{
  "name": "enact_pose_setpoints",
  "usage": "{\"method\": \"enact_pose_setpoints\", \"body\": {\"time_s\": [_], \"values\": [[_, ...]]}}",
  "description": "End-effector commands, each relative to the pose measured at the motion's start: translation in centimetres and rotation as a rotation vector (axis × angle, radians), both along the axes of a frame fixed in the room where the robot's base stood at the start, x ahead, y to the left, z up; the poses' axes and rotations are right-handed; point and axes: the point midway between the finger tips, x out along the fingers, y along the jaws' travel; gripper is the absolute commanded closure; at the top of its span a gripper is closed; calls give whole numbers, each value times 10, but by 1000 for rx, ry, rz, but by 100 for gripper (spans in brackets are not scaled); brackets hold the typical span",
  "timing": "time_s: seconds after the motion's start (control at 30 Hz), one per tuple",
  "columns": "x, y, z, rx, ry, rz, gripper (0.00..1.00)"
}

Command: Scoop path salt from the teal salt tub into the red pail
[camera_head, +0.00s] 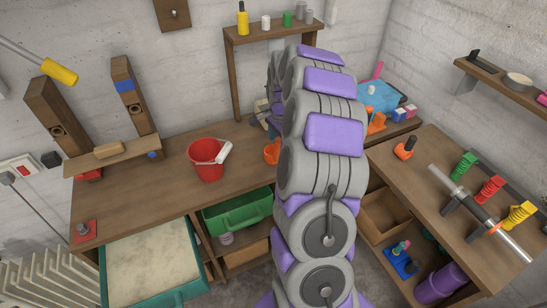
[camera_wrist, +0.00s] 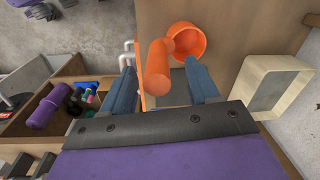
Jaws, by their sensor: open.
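The teal salt tub (camera_head: 204,287) is at the lower left in the head view, filled with pale salt (camera_head: 152,262). The red pail (camera_head: 205,163) stands upright on the wooden bench, with a white cylindrical piece at its rim. An orange scoop, with a round cup (camera_wrist: 183,28) and thick handle (camera_wrist: 157,68), is in the wrist view. My gripper (camera_wrist: 161,82) is open, one finger on each side of the handle; contact cannot be told. In the head view an orange cup (camera_head: 271,152) shows beside my arm, which hides my gripper there.
A green bin (camera_head: 240,213) sits below the bench. A side bench at right holds a metal bar (camera_head: 480,212) and coloured springs. A small shelf (camera_head: 275,33) stands behind my arm. The bench between the pail and the salt tub is clear.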

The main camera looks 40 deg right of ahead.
Motion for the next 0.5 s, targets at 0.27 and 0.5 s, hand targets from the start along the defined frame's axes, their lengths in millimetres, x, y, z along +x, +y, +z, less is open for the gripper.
{"method": "enact_pose_setpoints", "body": {"time_s": [0.27,0.5], "values": [[0,-4,-38,3,0,-1,40],[0,-4,-38,2,-1,-1,42]]}}
